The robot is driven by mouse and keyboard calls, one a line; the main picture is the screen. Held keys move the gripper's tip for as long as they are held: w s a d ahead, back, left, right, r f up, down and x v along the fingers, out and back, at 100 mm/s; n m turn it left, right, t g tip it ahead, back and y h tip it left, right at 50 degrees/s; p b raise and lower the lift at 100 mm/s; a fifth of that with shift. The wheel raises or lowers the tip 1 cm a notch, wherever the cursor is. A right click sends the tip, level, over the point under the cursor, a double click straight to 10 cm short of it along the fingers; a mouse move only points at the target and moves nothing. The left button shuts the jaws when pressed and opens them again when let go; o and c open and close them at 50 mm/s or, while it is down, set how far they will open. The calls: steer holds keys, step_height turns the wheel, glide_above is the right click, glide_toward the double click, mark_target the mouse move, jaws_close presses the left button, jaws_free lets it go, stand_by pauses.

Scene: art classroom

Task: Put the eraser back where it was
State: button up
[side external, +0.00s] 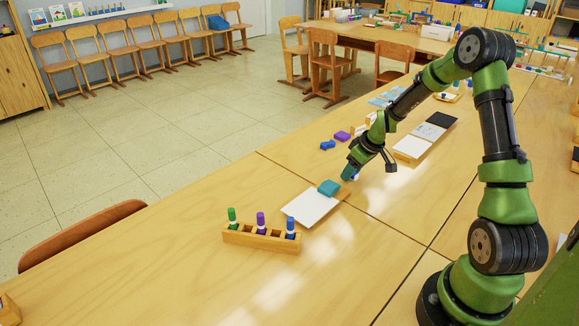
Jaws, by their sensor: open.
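A teal block that looks like the eraser (329,187) lies on the upper right part of a small white board (306,209) on the table. My gripper (370,172) is just to the right of it, low over the table, with its jaws apart. A teal-blue patch shows at the gripper's left fingertip; I cannot tell whether it is part of the finger or a separate thing. A gap shows between the gripper and the eraser, and nothing is clearly held.
A wooden holder (236,238) with green, purple and blue markers stands left of the board. Purple (342,136) and blue (327,145) pieces lie behind the gripper. A black-and-white tray (411,148) lies beyond it.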

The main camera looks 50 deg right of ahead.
steer(key=shift+r, duration=0.1)
steer(key=v, duration=1.2)
steer(key=s+a+r+m+t, duration=0.1)
steer(key=s+a+r, duration=0.1)
steer(key=a+r, duration=0.45)
steer(key=s+a+r+m, duration=0.1)
steer(key=s+a+r, duration=0.15)
steer(key=a, duration=0.65)
steer(key=s+a+r+m+t+y, duration=0.1)
steer(key=s+a+r, duration=0.3)
steer(key=s+a, duration=0.5)
steer(key=shift+a+m+t+y, duration=0.3)
steer(key=shift+a+m+y, duration=0.2)
steer(key=shift+a, duration=0.5)
